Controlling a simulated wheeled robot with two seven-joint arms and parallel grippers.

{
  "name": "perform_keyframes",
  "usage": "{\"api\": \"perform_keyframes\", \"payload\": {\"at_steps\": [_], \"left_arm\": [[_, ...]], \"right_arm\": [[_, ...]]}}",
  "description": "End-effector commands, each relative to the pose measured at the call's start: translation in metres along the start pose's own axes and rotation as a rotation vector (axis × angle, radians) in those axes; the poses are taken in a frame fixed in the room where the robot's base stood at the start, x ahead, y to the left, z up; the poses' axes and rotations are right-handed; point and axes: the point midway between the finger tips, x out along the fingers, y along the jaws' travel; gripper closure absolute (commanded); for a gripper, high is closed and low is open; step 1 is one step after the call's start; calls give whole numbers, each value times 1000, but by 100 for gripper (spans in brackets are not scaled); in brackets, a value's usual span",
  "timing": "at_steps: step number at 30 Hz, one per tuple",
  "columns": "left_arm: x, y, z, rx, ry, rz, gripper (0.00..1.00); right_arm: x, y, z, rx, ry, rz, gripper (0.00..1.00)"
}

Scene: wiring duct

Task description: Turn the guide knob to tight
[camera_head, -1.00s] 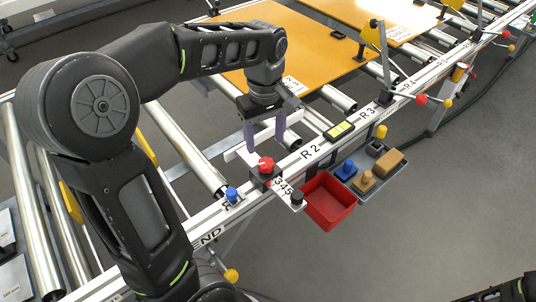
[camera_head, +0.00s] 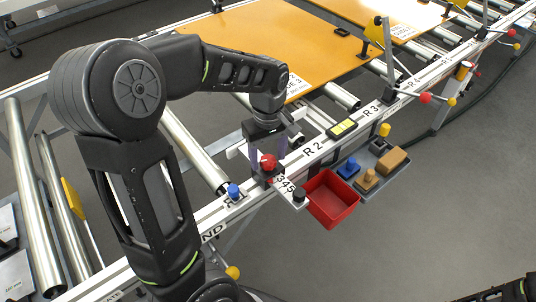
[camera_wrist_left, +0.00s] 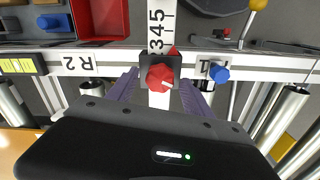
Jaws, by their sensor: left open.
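The red knob (camera_head: 267,161) sits on a dark block on the white rail, beside the strip marked 345. In the left wrist view the red knob (camera_wrist_left: 160,77) lies between the two purple fingers, nearer their tips. My left gripper (camera_head: 267,155) is open, with its fingers reaching down at the knob; I cannot tell whether either finger touches it. A blue knob (camera_head: 234,191) stands on the rail to the left and also shows in the left wrist view (camera_wrist_left: 219,73). A black knob (camera_head: 299,195) is at the end of the 345 strip. My right gripper is not clearly seen.
A red bin (camera_head: 331,200) hangs in front of the rail, with a grey tray (camera_head: 385,175) of small parts beside it. A yellow level (camera_head: 342,128) sits on the rail. Orange panels (camera_head: 255,45) lie on the rollers behind.

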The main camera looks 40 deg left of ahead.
Motion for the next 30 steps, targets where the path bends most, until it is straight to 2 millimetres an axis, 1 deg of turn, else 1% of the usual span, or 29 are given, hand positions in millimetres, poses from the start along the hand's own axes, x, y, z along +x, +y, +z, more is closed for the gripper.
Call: {"api": "perform_keyframes", "payload": {"at_steps": [1, 2, 23, 30], "left_arm": [[0, 0, 0, 0, 0, 0, 41], [0, 0, 0, 0, 0, 0, 43], [0, 0, 0, 0, 0, 0, 100], [0, 0, 0, 9, 0, -1, 100]], "right_arm": [[0, 0, 0, 0, 0, 0, 64], [0, 0, 0, 0, 0, 0, 64], [0, 0, 0, 0, 0, 0, 64], [0, 0, 0, 0, 0, 0, 64]]}}
